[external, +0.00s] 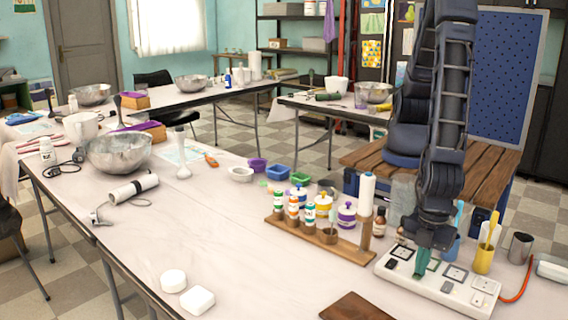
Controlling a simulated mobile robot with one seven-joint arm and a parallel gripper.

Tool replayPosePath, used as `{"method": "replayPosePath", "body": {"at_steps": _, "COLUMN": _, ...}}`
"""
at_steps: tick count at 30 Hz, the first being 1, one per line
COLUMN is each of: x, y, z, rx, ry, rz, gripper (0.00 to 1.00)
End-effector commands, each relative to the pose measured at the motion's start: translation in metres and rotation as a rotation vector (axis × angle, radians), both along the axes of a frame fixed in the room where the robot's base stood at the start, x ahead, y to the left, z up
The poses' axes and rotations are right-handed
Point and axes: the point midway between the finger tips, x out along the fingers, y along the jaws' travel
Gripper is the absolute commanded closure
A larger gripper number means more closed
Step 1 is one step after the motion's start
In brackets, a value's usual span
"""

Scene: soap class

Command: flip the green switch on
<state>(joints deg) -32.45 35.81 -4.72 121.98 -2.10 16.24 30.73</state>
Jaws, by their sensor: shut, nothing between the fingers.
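A white switch panel (462,295) lies on the near right of the long table, with several square, framed switches and sockets on it. One switch with a greenish frame (434,265) shows just right of my fingertips; I cannot tell for sure that it is the green switch or whether it is on. My gripper (421,264) points down over the panel's left middle, shut and empty, its teal fingers close together. Its tips are at or just above the panel; contact cannot be told. The fingers and hand hide part of the panel.
A wooden rack (318,240) with several small bottles stands left of the panel. A yellow cup (484,259) with tools and a metal cup (520,247) stand behind and right. An orange cable (522,286) leaves the panel's right end. The table's left middle is mostly clear.

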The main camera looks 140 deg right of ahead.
Motion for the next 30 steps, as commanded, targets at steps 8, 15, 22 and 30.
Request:
{"method": "replayPosePath", "body": {"at_steps": 8, "x": 0.000, "y": 0.000, "z": 0.001, "rx": 0.001, "ry": -0.001, "rz": 0.000, "gripper": 1.00}}
{"method": "replayPosePath", "body": {"at_steps": 15, "x": -0.001, "y": 0.001, "z": 0.013, "rx": 0.002, "ry": -0.003, "rz": 0.000, "gripper": 1.00}}
{"method": "replayPosePath", "body": {"at_steps": 22, "x": -0.005, "y": 0.001, "z": 0.049, "rx": 0.003, "ry": -0.004, "rz": 0.001, "gripper": 1.00}}
{"method": "replayPosePath", "body": {"at_steps": 30, "x": -0.011, "y": 0.001, "z": 0.094, "rx": 0.002, "ry": -0.003, "rz": 0.000, "gripper": 1.00}}
